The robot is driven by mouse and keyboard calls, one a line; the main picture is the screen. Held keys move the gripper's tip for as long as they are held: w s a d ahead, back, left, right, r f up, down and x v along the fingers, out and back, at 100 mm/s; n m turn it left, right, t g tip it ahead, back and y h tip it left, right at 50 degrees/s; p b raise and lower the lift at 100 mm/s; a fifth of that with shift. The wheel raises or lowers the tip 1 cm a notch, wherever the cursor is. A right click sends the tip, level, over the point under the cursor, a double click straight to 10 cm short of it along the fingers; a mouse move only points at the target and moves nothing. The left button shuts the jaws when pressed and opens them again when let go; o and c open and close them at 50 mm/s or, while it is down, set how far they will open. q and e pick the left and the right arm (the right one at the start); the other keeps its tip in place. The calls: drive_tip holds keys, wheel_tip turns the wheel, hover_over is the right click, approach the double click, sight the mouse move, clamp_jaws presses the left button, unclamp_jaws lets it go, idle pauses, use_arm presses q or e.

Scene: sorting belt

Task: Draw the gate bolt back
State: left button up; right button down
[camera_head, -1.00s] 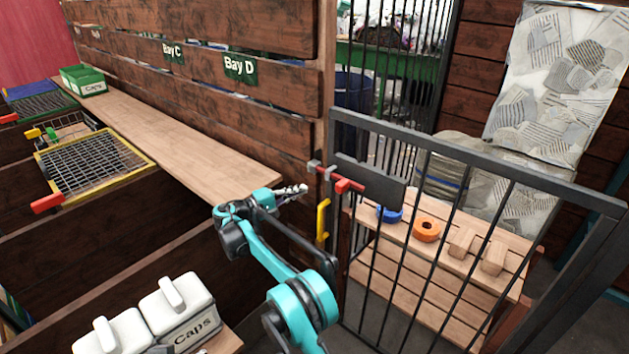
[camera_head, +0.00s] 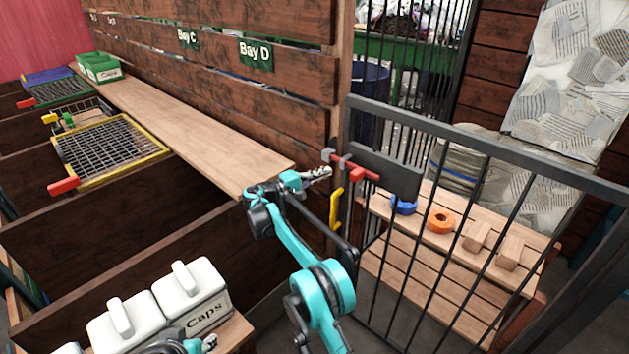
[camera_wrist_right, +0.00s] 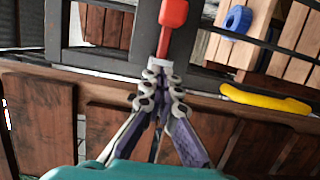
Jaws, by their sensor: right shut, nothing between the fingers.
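The gate bolt (camera_head: 355,168) is a red bar with a red knob, lying across the upper left corner of the dark metal gate (camera_head: 480,158). Its left end meets a small grey bracket (camera_head: 328,155) by the wooden post. My right gripper (camera_head: 326,172) is shut and empty, just below and left of the bolt. In the right wrist view, the closed fingertips (camera_wrist_right: 161,80) point at the pale bracket, with the red bolt knob (camera_wrist_right: 173,14) beyond. Whether they touch it I cannot tell. Part of my left gripper (camera_head: 208,343) shows at the bottom edge; its jaws are unclear.
A yellow handle (camera_head: 336,208) stands out beside the gate post. Behind the bars, a slatted bench (camera_head: 455,215) holds a blue ring, an orange ring and wooden blocks. White caps containers (camera_head: 190,290) stand at lower left. A wooden shelf (camera_head: 180,125) runs along the wall.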

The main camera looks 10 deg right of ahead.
sight(353, 168)
drive_tip(key=b+x, duration=0.1)
drive_tip(key=x, duration=0.3)
drive_tip(key=shift+f, duration=0.1)
drive_tip(key=s, duration=0.1)
drive_tip(key=s+d, duration=0.1)
drive_tip(key=shift+s+d+b, duration=0.2)
drive_tip(key=shift+s+b, duration=0.05)
drive_tip(key=shift+b, duration=0.15)
drive_tip(key=shift+s+d, duration=0.35)
drive_tip(key=shift+s, duration=0.05)
drive_tip(key=s+d, duration=0.4)
drive_tip(key=s, duration=0.1)
drive_tip(key=shift+s, duration=0.1)
